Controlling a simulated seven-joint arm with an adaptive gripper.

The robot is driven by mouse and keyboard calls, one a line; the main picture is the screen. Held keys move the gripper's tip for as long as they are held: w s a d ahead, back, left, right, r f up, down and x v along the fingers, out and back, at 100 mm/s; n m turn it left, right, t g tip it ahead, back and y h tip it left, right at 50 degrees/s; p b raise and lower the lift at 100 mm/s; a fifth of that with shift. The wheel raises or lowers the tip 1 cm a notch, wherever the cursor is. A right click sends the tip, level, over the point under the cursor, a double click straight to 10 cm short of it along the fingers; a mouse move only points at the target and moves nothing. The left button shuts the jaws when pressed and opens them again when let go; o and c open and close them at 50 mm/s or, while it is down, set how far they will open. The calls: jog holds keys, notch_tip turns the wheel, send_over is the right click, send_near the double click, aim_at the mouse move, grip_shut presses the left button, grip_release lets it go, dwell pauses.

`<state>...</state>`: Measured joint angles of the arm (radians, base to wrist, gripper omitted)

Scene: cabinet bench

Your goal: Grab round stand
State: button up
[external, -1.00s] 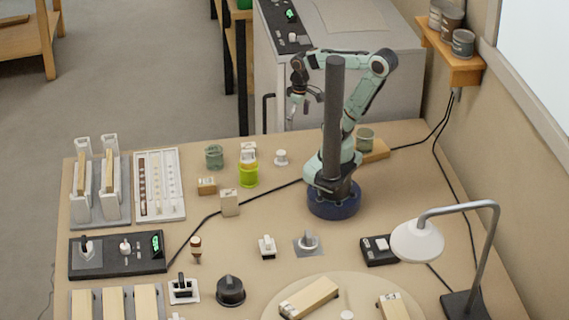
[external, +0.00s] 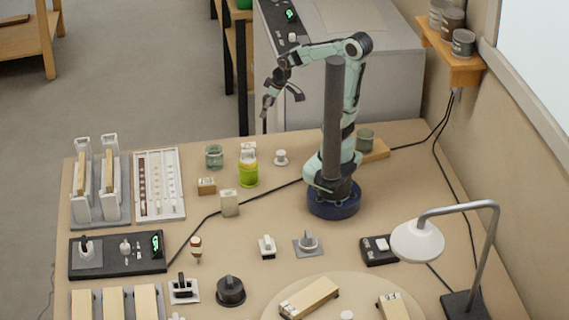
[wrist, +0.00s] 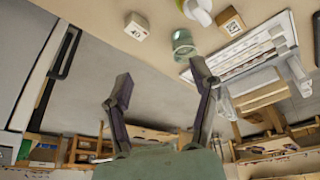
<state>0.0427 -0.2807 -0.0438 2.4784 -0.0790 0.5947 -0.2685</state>
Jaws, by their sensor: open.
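Which thing is the round stand is not certain. A small white round piece with a stem (external: 281,158) stands on the far part of the bench. A large pale round disc (external: 275,305) lies at the near edge, partly cut off by the picture, with wooden blocks on it. My gripper (external: 281,100) is raised beyond the bench's far edge, above and left of my base. In the wrist view its two fingers (wrist: 162,88) are spread apart with nothing between them. Neither round piece is clear in the wrist view.
A green glass jar (external: 214,157), a yellow-green bottle (external: 248,174) and small blocks (external: 229,202) stand near the small white piece. A white tray (external: 160,185) and a slotted rack (external: 100,190) are at left. A desk lamp (external: 417,241) stands at right.

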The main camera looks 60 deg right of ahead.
jog(key=w+d+f, duration=0.3)
jog(key=d+f, duration=0.1)
jog(key=f, duration=0.2)
jog(key=m+g, duration=0.2)
jog(key=g, duration=0.2)
send_over(281, 152)
jog(key=shift+h, duration=0.3)
notch_tip(281, 152, down, 10)
jog(key=shift+s+a+f, duration=0.1)
jog(key=shift+s+f, duration=0.05)
jog(key=shift+f, duration=3.2)
jog(key=c, duration=0.9)
